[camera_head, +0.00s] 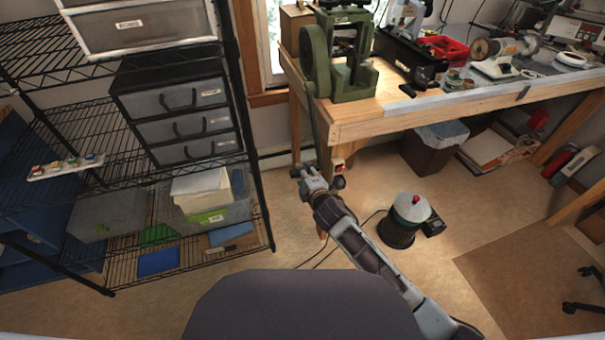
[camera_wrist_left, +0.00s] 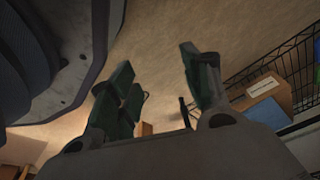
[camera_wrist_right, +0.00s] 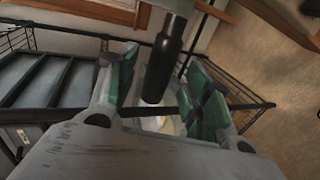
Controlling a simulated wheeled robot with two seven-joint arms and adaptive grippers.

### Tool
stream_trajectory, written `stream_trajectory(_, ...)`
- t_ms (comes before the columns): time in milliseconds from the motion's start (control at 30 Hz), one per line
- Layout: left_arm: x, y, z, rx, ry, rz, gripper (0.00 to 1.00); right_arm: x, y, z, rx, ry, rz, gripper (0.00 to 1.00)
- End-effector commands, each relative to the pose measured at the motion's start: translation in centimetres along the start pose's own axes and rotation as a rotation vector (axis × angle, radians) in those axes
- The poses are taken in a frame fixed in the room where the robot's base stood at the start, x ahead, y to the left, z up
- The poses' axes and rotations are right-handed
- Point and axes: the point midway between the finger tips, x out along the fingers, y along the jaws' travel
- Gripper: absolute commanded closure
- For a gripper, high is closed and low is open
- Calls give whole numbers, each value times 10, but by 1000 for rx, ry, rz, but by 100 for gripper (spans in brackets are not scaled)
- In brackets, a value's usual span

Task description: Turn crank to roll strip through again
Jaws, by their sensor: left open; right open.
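The green rolling mill (camera_head: 351,80) stands on the left end of the wooden workbench. Its long crank arm (camera_head: 312,125) hangs down past the bench's edge. My right gripper (camera_head: 317,170) is at the crank's lower end. In the right wrist view, a dark cylindrical crank handle (camera_wrist_right: 164,60) lies between the open green-padded fingers of that gripper (camera_wrist_right: 162,70); I cannot tell whether they touch it. My left gripper (camera_wrist_left: 157,62) shows only in its own wrist view, open and empty above the floor. I cannot make out the strip.
The wooden workbench (camera_head: 400,116) carries tools and a red bin (camera_head: 445,47). A black wire shelf (camera_head: 262,195) with drawers stands at the left. A round canister (camera_head: 402,222) and a waste bin (camera_head: 433,148) stand on the floor. Some floor is clear around my right arm.

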Motion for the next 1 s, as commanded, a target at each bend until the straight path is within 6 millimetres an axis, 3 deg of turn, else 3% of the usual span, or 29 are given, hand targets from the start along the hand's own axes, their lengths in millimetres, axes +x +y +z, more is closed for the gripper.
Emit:
stream_trajectory(600,-42,17,-35,3,-23,26,51,26,-1,0,1,0,0,50)
stream_trajectory(1000,-61,22,-45,4,-35,35,51,34,0,0,1,0,-1,50)
